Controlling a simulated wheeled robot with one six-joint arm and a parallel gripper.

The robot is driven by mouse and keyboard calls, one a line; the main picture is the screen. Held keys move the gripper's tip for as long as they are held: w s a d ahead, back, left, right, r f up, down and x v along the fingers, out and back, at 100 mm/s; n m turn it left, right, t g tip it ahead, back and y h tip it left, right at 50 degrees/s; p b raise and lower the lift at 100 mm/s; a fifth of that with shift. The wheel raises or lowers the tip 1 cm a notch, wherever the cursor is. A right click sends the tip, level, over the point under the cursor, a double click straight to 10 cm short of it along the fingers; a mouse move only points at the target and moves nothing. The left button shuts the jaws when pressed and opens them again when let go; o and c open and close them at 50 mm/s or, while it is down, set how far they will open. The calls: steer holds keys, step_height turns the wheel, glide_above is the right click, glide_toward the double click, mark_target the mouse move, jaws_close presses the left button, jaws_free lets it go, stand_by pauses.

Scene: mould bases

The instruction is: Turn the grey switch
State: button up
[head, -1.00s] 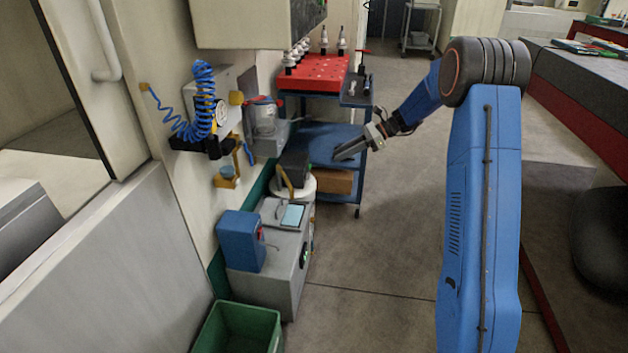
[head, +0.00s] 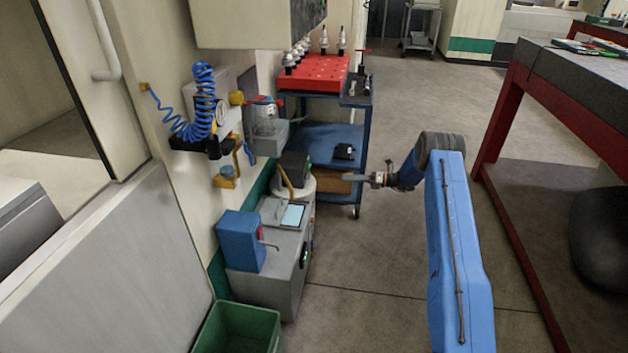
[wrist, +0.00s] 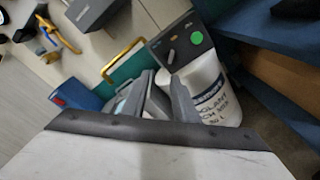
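A dark control box (head: 295,164) sits on a white drum by the wall in the head view. In the wrist view the box (wrist: 180,42) shows a round green button (wrist: 196,38) and a small grey knob, likely the grey switch (wrist: 172,56), on its face. The switch is too small to make out in the head view. My gripper (head: 348,177) is to the right of the box, apart from it, pointing left. In the wrist view my fingers (wrist: 172,90) stand slightly apart below the box, with nothing seen between them.
The white drum (wrist: 212,95) carries printed lettering. A blue cart (head: 325,138) stands just behind. A grey cabinet (head: 270,262) with a blue box (head: 240,240) is in front, and a green bin (head: 238,325) is nearer. A red-legged bench (head: 505,110) is right; floor between is clear.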

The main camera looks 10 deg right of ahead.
step_height(320, 180, down, 3)
steer(key=w+d+m, duration=0.1)
glide_toward(307, 176)
steer(key=shift+t, duration=0.4)
steer(key=x, duration=0.4)
steer(key=f+x, duration=0.1)
steer(key=x, duration=0.1)
steer(key=shift+s+a, duration=0.25)
steer(key=shift+a, duration=0.1)
jaws_close()
